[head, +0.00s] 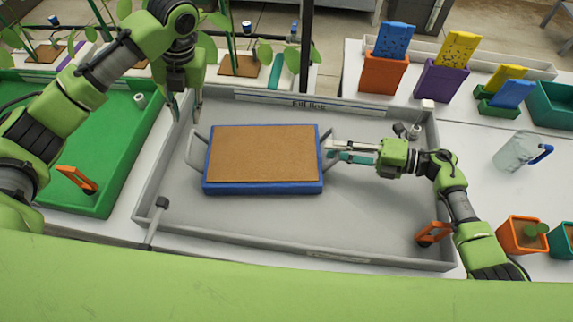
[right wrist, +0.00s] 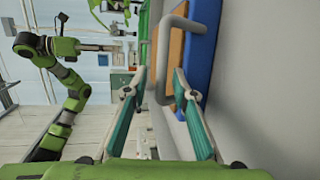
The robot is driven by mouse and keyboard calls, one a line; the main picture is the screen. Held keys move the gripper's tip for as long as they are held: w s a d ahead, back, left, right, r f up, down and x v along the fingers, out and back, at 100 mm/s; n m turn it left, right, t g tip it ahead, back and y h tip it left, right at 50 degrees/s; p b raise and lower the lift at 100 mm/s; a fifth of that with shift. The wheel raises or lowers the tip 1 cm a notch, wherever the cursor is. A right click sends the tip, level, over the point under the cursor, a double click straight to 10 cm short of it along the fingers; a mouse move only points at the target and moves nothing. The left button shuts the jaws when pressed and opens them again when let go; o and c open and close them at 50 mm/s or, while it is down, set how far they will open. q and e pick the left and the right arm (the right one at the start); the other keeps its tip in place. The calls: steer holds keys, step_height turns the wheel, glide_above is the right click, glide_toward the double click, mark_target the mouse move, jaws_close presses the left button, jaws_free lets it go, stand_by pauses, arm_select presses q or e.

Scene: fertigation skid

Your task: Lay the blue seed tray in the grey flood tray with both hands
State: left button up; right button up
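The blue seed tray (head: 262,188), filled with brown soil (head: 262,152), sits inside the grey flood tray (head: 300,215) and looks flat on its floor, left of centre. It has a grey handle at each end. My left gripper (head: 186,112) points down, open and empty, above and just behind the left handle (head: 193,150). My right gripper (head: 338,151) points left at the right handle (head: 328,140). In the right wrist view its teal fingers are apart, with the handle (right wrist: 166,60) near and between the tips, not clamped.
Another orange valve (head: 433,233) stands in the flood tray's front right corner. A clear jug (head: 515,150) and coloured pots (head: 383,72) stand at right. The flood tray's front floor is clear.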

steer(key=shift+d, duration=0.1)
steer(key=shift+s+d, duration=0.1)
steer(key=shift+d, duration=0.25)
arm_select(q)
steer(key=shift+r, duration=0.3)
arm_select(e)
steer(key=v, duration=1.1)
steer(key=shift+r, duration=0.1)
